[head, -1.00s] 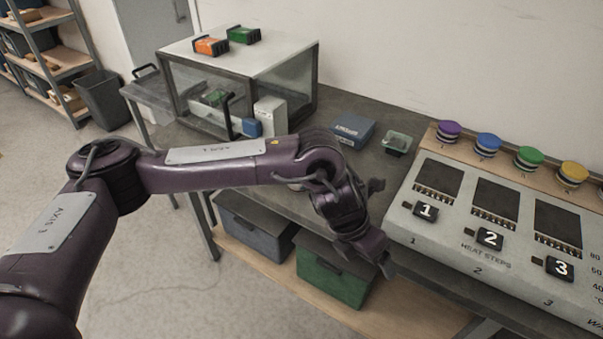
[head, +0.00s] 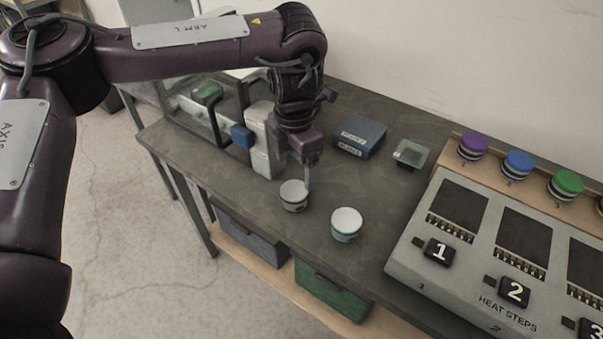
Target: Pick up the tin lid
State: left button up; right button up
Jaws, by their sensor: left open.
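Two small round tins with pale lids stand on the dark bench in the middle of the head view. The left tin (head: 294,203) has a grey-white lid (head: 293,189); the other tin (head: 346,237), nearer the panel, has a whiter lid (head: 347,220). My left gripper (head: 301,171) points down just behind the left tin, open and empty. One finger shows close to the right of that lid; whether it touches cannot be told. My right gripper is not in view.
The sloped heat-step panel (head: 470,262) with numbered keys and coloured knobs takes up the right. A blue box (head: 360,136) and a clear green container (head: 410,154) stand at the back. White and blue items stand left of the gripper. Bare bench (head: 235,182) lies left of the tins.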

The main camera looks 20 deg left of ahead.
aim_at(296, 189)
pick_arm(q)
jog(key=shift+w+a+f, duration=0.1)
jog(key=shift+w+f, duration=0.1)
jog(key=shift+f, duration=0.05)
notch_tip(296, 189, down, 3)
jog(key=shift+s+f, duration=0.1)
jog(key=shift+f, duration=0.1)
jog(key=f, duration=0.2)
jog(key=shift+w+f, duration=0.25)
jog(key=shift+f, duration=0.1)
jog(key=shift+f+p, duration=0.3)
jog(key=shift+f, duration=0.15)
jog(key=c, duration=0.9)
jog(key=shift+c, duration=0.8)
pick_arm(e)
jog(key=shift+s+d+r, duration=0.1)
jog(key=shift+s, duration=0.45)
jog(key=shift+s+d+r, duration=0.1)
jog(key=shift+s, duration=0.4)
